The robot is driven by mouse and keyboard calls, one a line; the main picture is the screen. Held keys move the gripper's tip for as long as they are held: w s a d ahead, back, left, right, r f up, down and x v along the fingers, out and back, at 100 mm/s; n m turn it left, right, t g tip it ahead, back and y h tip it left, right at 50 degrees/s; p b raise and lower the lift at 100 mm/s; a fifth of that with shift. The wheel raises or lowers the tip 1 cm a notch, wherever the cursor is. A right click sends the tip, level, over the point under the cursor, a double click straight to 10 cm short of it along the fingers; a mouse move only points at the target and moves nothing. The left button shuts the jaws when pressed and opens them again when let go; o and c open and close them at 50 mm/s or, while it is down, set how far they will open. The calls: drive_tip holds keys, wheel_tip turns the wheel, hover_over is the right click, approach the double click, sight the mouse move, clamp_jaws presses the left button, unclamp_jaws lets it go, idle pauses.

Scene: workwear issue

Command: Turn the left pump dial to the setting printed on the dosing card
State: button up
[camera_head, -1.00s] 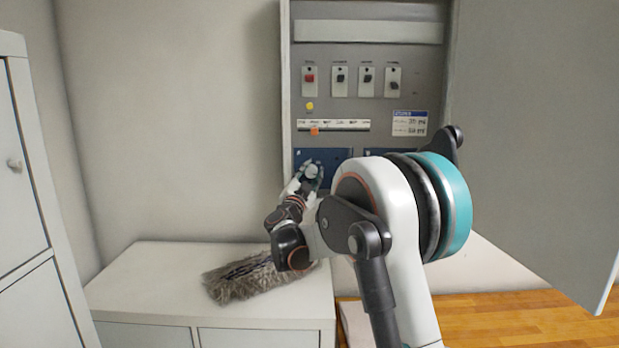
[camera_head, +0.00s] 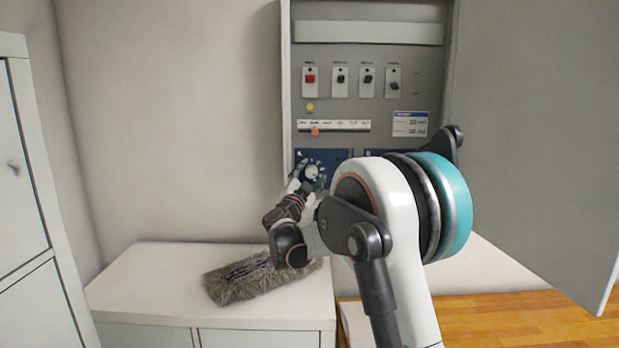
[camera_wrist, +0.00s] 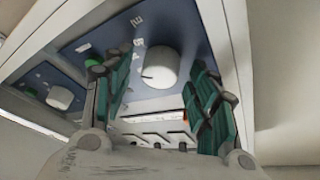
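The left pump dial (camera_wrist: 160,66) is a white round knob with a dark pointer line, on a blue panel (camera_head: 335,154) low in the open cabinet. In the wrist view my gripper (camera_wrist: 158,85) is open, its green-padded fingers on either side of the dial with gaps showing. A second white dial (camera_wrist: 60,97) sits on another blue panel to the left in the wrist view. The dosing card (camera_head: 410,123), white with a blue header, is on the cabinet's back at right; its writing is too small to read. My arm hides most of the right blue panel in the head view.
Switches (camera_head: 340,81), one of them red, line the cabinet above a white strip with an orange marker (camera_head: 315,132). The cabinet door (camera_head: 535,130) stands open at right. A grey-brown fluffy duster (camera_head: 245,281) lies on the low white cupboard (camera_head: 150,275).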

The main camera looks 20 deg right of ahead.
drive_tip(key=v, duration=1.2)
idle(0.3)
